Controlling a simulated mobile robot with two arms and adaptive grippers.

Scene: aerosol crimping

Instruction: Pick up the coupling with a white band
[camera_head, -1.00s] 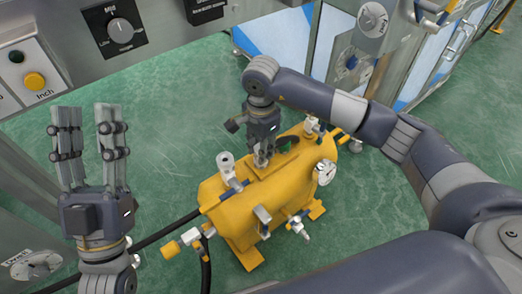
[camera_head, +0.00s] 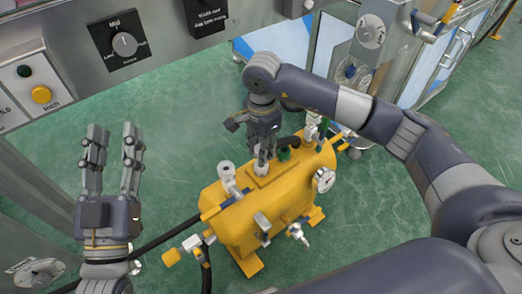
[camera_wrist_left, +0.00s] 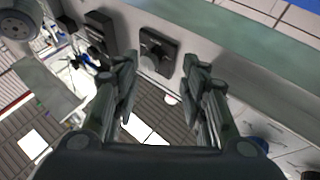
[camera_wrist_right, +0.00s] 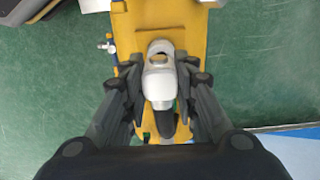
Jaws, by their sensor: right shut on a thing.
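A pale silver coupling (camera_wrist_right: 160,82) with a dark lower end stands on the yellow unit, between my right gripper's fingers. My right gripper (camera_head: 264,158) points down over the unit and is shut on this coupling; it also shows in the right wrist view (camera_wrist_right: 161,88). In the head view the fingers hide most of the coupling; I cannot make out a distinct white band. The yellow unit (camera_head: 240,222) stands on the green floor. My left gripper (camera_head: 112,140) is open and empty, left of the unit; it also shows in the left wrist view (camera_wrist_left: 160,80).
Other fittings stick up from the unit: a silver one (camera_head: 227,172) at left, a round gauge (camera_head: 324,180) at right and a valve (camera_head: 297,232) in front. A grey control panel (camera_head: 75,45) stands behind. A black hose (camera_head: 165,230) runs left. Green floor is free between.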

